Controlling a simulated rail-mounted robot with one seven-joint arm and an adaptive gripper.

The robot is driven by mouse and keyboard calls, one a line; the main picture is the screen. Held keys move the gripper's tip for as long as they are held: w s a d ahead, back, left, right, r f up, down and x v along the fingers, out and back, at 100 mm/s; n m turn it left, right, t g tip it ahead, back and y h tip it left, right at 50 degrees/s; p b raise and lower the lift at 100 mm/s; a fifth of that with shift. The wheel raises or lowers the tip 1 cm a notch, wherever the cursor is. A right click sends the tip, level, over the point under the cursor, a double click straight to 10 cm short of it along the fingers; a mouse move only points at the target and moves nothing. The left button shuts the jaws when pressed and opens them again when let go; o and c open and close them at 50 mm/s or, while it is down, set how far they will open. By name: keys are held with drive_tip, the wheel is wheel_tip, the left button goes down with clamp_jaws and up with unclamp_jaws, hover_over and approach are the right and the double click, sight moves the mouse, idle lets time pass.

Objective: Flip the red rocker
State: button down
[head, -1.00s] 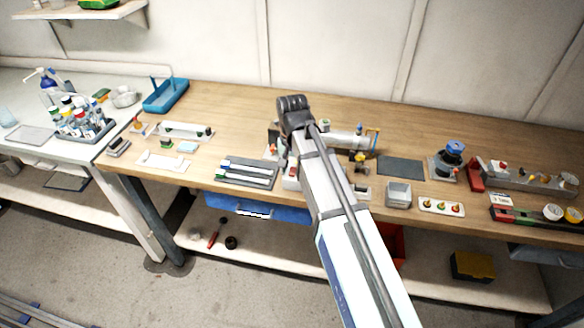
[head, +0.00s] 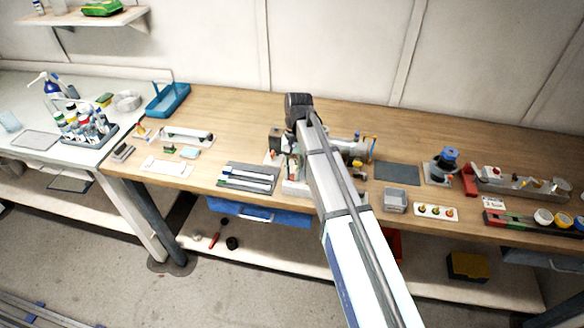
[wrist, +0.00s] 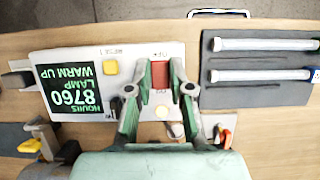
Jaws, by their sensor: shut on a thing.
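The red rocker (wrist: 160,76) sits on a white control panel (wrist: 70,58) in the wrist view, between the marks above and below it. My gripper (wrist: 160,66) has green fingers, one on each side of the rocker, closed on it. The panel also has a dark display (wrist: 70,88) with green text reading lamp warm up and 8760 hours, and a yellow button (wrist: 111,67). I cannot tell which way the rocker is tilted.
A dark tray (wrist: 255,92) with two capped tubes lies right of the panel in the wrist view. A small part with a red lever (wrist: 226,138) stands near the gripper. In the head view, a grey box (head: 396,200) and a dark mat (head: 398,172) lie right of my arm.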

idle(0.3)
drive_tip(key=c, duration=1)
unclamp_jaws()
drive_tip(key=shift+c, duration=0.2)
drive_tip(key=shift+f, duration=0.1)
